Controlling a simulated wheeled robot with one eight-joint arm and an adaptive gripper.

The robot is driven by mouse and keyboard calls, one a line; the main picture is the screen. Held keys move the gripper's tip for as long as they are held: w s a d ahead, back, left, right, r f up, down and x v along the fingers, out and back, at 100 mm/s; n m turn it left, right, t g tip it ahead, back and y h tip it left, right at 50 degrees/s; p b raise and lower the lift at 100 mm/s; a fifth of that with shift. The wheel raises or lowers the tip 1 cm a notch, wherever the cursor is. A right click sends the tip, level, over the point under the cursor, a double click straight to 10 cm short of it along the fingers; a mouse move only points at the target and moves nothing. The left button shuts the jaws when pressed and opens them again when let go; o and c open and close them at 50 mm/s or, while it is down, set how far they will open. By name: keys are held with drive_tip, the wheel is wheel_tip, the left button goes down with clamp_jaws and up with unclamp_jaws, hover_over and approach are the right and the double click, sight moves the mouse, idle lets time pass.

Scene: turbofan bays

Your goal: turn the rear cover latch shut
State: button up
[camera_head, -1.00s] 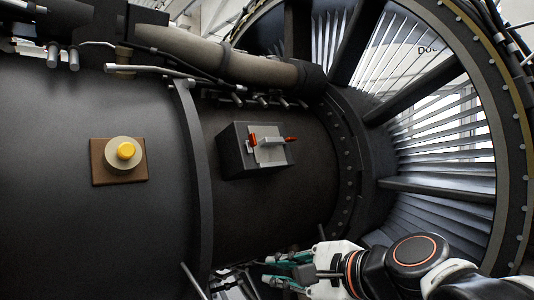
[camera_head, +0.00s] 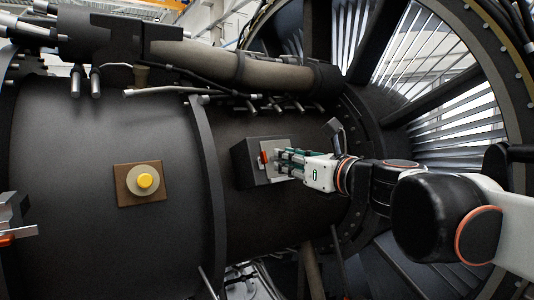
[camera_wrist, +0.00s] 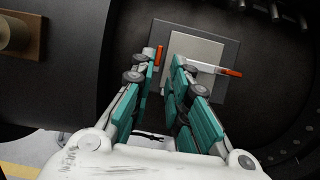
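The latch sits on a dark box (camera_head: 243,164) on the engine casing, with a pale grey plate (camera_wrist: 196,46) on its face. In the wrist view, its light handle (camera_wrist: 209,67) points right, ends in a red-orange tip and passes behind my right finger. A red-orange block (camera_wrist: 159,55) shows at the plate's left edge. My gripper (camera_head: 279,161) is at the front of the box and hides most of the handle in the head view. In the wrist view, my gripper (camera_wrist: 165,60) has its teal fingers apart, with nothing seen held. I cannot tell whether a finger touches the handle.
A yellow button (camera_head: 145,181) on a brown plate is left of the box, beyond a raised casing band (camera_head: 207,170). A grey part with an orange bar (camera_head: 12,237) shows at the left edge. Pipes (camera_head: 230,68) run above; the vaned ring is at right.

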sight(265, 155)
drive_tip(key=p+x, duration=0.1)
drive_tip(key=x, duration=0.7)
drive_tip(key=shift+a, duration=0.15)
clamp_jaws()
